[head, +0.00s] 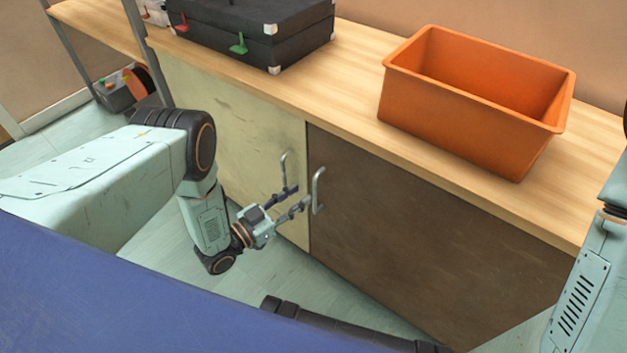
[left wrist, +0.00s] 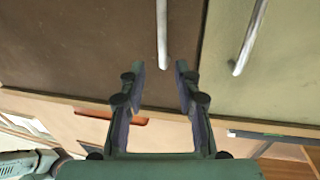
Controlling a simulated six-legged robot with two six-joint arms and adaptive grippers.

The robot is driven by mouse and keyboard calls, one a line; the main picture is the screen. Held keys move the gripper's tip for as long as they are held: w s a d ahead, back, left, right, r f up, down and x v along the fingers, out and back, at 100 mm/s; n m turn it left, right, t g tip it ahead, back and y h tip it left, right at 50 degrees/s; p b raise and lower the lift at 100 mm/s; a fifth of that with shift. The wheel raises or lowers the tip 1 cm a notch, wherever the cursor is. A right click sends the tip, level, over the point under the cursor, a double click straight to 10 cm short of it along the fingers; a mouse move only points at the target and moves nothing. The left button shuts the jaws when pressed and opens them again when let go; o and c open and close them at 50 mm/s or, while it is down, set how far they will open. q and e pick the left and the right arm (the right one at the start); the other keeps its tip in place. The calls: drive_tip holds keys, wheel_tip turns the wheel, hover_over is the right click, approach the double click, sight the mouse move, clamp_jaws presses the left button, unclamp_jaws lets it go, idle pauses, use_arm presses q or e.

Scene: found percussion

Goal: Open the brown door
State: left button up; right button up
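The brown door (head: 420,235) is the right-hand door of the cabinet and sits closed, flush beside the cream door (head: 235,130). Its metal bar handle (head: 317,190) stands upright near its left edge. My left gripper (head: 299,195) is open in front of the handles, its fingertips close to the brown door's handle. In the left wrist view the brown door (left wrist: 80,45) fills the left, and its handle (left wrist: 163,35) ends between the two spread fingertips (left wrist: 160,68). I cannot tell whether they touch it. My right arm shows at the right edge; its gripper is out of view.
The cream door's handle (head: 284,172) is close to the left gripper. On the wooden counter (head: 350,65) stand an orange bin (head: 450,115) and a black case (head: 250,30) with coloured latches. The floor (head: 150,245) before the cream door is clear.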

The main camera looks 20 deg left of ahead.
sight(314, 186)
use_arm(q)
drive_tip(key=b+x, duration=0.2)
drive_tip(key=x, duration=0.4)
drive_tip(key=shift+w+f, duration=0.2)
drive_tip(key=shift+w, duration=0.05)
drive_tip(key=shift+w+f, duration=0.2)
drive_tip(key=shift+w, duration=0.05)
drive_tip(key=shift+r, duration=0.2)
drive_tip(key=shift+c, duration=0.9)
drive_tip(key=shift+f, duration=0.15)
drive_tip(key=c, duration=0.4)
clamp_jaws()
